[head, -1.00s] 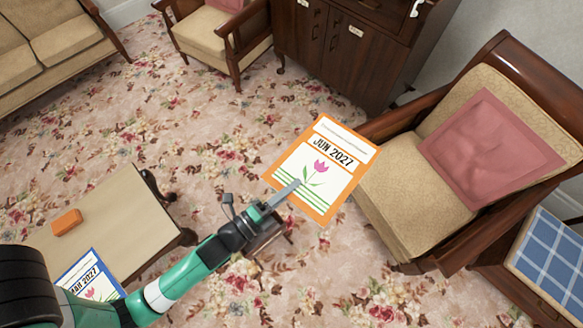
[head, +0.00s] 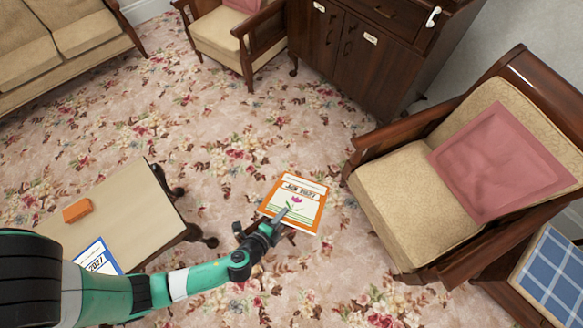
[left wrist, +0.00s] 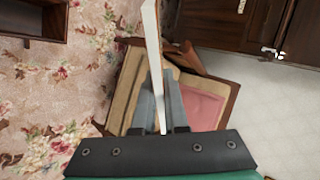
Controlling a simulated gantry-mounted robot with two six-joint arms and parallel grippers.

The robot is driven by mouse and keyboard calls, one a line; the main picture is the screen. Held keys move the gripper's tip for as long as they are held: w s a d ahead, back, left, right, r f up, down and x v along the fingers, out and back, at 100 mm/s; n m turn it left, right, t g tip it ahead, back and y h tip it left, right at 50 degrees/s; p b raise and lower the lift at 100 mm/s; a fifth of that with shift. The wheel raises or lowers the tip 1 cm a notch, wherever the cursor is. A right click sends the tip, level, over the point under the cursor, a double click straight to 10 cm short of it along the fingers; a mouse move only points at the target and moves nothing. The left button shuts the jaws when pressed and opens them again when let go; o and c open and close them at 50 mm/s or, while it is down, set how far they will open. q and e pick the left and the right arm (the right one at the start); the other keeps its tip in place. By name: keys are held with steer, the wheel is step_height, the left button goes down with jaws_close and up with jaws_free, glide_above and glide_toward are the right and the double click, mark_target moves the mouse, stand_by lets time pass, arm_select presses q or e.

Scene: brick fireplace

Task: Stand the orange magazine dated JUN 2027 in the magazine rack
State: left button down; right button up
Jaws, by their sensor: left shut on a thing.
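The orange magazine (head: 308,210) dated JUN 2027, with a pink tulip on its cover, is in the middle of the head view. My left gripper (head: 283,213) is shut on its lower part and holds it with the cover facing up towards the head camera. In the left wrist view the magazine (left wrist: 152,40) shows edge-on, as a thin pale strip between the two fingers (left wrist: 164,110). Small dark brown parts show just below the magazine by the gripper; I cannot tell whether they belong to the magazine rack. My right gripper is not in view.
A low table (head: 125,205) at the left bears an orange block (head: 77,210) and a blue-edged magazine (head: 97,258). An armchair (head: 400,190) with a pink cushion stands right, beside a table with a blue checked cloth (head: 550,275). A dark cabinet (head: 345,60) stands behind. Flowered carpet lies open between.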

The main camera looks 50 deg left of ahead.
arm_select(q)
steer(key=s+a+f+n+g+p, duration=0.3)
steer(key=s+f+n+g+p, duration=0.2)
steer(key=s+n+g+p, duration=0.5)
steer(key=a+r+n+t+h+p, duration=0.1)
steer(key=a+r+n+h+p, duration=0.1)
steer(key=a+r+h+p, duration=0.2)
steer(key=shift+w+r+n+p, duration=0.35)
steer(key=shift+r+n+p, duration=0.05)
steer(key=shift+p, duration=0.65)
steer(key=shift+f, duration=0.1)
step_height(320, 180, down, 23)
steer(key=b, duration=2.2)
steer(key=shift+b, duration=0.4)
steer(key=c, duration=0.9)
jaws_free()
